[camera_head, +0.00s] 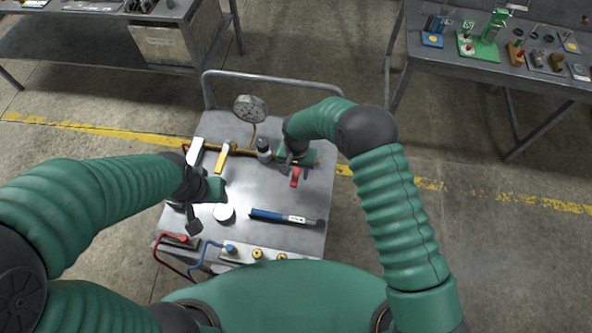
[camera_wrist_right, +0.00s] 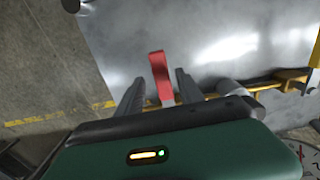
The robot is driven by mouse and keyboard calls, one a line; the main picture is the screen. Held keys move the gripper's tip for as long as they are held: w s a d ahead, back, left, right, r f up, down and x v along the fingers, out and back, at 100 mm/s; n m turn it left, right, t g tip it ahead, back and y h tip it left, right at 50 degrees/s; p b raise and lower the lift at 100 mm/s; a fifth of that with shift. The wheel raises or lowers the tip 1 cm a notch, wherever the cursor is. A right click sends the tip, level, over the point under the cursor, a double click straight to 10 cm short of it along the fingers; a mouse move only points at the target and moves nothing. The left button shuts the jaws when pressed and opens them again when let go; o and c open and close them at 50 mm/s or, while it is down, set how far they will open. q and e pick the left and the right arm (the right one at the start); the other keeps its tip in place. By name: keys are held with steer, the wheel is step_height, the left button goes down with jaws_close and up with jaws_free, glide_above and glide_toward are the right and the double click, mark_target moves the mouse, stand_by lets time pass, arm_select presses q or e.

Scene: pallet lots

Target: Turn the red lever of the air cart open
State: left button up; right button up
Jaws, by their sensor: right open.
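The air cart (camera_head: 315,197) has a grey metal top with a brass pipe across its far side. The red lever (camera_head: 294,177) is at the right end of this pipe and points toward me. My right gripper (camera_head: 297,163) is over that end of the pipe. In the right wrist view the red lever (camera_wrist_right: 160,75) stands between the two spread fingers of my right gripper (camera_wrist_right: 158,88), with gaps at its sides. My left gripper (camera_head: 192,213) is over the left part of the cart. Its finger opening is not clear.
A round gauge (camera_head: 251,108), a yellow handle (camera_head: 222,158) and a white handle (camera_head: 196,151) stand along the pipe. A blue-handled tool (camera_head: 284,216) lies on the cart top. A workbench (camera_head: 470,68) with several fixtures stands at the far right.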

steer(key=shift+s+f, duration=0.1)
steer(key=shift+f, duration=0.25)
steer(key=shift+a, duration=0.35)
steer(key=shift+c, duration=1.1)
steer(key=c, duration=0.5)
steer(key=shift+d, duration=0.2)
jaws_close()
steer(key=shift+a+r, duration=0.1)
